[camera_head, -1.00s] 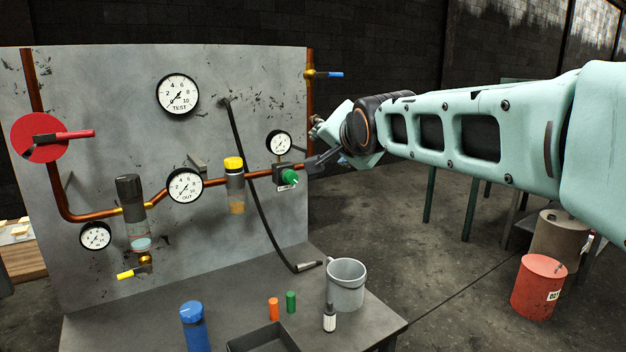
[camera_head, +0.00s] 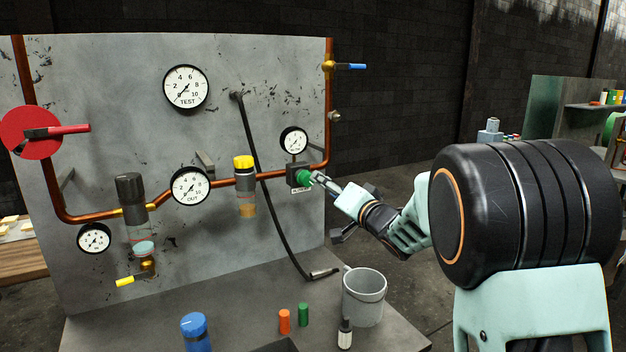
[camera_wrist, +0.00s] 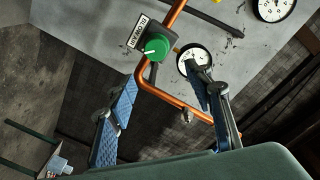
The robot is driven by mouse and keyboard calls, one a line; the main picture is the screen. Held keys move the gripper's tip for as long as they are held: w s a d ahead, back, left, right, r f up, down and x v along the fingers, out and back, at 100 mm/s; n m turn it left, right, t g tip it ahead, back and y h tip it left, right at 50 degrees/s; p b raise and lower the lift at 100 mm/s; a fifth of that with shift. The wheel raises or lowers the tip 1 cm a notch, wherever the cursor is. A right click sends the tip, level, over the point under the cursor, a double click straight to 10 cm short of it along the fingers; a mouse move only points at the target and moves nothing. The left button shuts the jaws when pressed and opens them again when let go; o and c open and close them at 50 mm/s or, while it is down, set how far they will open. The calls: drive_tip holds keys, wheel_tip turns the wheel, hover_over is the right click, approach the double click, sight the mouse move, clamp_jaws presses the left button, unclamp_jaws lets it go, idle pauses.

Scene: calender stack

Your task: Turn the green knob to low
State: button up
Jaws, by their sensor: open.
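The green knob (camera_head: 304,178) sits on a dark square mount on the grey panel (camera_head: 110,100), under a small gauge. In the wrist view the knob (camera_wrist: 157,47) has a white mark on its face, pointing to the picture's lower left. A label plate (camera_wrist: 137,36) is beside it; I cannot read it surely. My gripper (camera_wrist: 159,76) is open and empty, its blue-padded fingers spread wide. The knob appears between and beyond the fingertips, and I see no grip on it.
A copper pipe (camera_head: 274,174) runs along the panel past the knob and up the right edge. The small gauge (camera_head: 294,140) is just above the knob. A black hose (camera_head: 265,190) hangs to the left. A grey mug (camera_head: 364,300) and several small items stand on the bench below.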

sight(309, 181)
drive_tip(key=shift+y, duration=0.4)
drive_tip(key=x, duration=0.3)
drive_tip(key=f+p+x, duration=0.1)
drive_tip(key=x, duration=0.6)
drive_tip(key=shift+w+a+f, duration=0.15)
drive_tip(key=shift+a+f, duration=0.2)
drive_tip(key=shift+a, duration=0.15)
drive_tip(key=c, duration=1.2)
